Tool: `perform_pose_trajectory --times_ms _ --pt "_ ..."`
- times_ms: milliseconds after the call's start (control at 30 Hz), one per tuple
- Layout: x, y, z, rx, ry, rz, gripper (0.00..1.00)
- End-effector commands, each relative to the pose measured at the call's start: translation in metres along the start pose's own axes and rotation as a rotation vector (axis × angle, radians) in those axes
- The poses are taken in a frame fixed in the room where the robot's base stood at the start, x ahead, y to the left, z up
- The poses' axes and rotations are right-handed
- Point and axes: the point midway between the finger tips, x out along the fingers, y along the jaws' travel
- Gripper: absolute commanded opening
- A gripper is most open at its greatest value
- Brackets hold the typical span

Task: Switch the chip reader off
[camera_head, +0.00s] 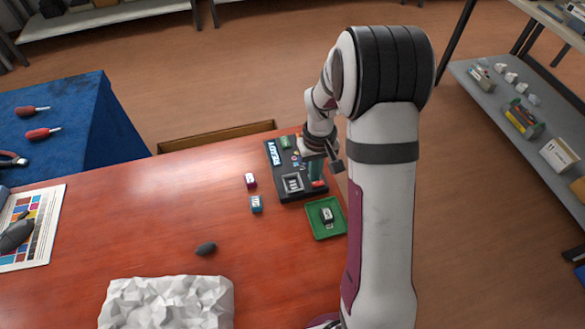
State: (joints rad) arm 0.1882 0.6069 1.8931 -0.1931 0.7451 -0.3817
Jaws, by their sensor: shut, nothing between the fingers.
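The chip reader (281,177) is a black box at the table's right edge, with a lit display (273,157) that reads READY. A chip-like piece sits in its square socket (293,183). An orange-red part (319,183), perhaps the switch, shows at its near right corner. My gripper (336,163) is shut and empty, over or beside the right side of the reader. My arm hides part of that side, and I cannot tell whether the fingers touch the reader.
A green tray (313,225) with a dark cartridge (327,215) lies just below the reader. A small dark object (205,248) and crumpled white paper (168,303) lie nearer. The table's left middle is clear.

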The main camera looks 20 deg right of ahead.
Motion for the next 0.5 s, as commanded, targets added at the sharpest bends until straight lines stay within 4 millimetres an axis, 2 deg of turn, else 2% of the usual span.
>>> perform_pose_trajectory --times_ms 500 --pt "0.0081 0.0 0.0 0.0 -0.001 0.0 0.0"
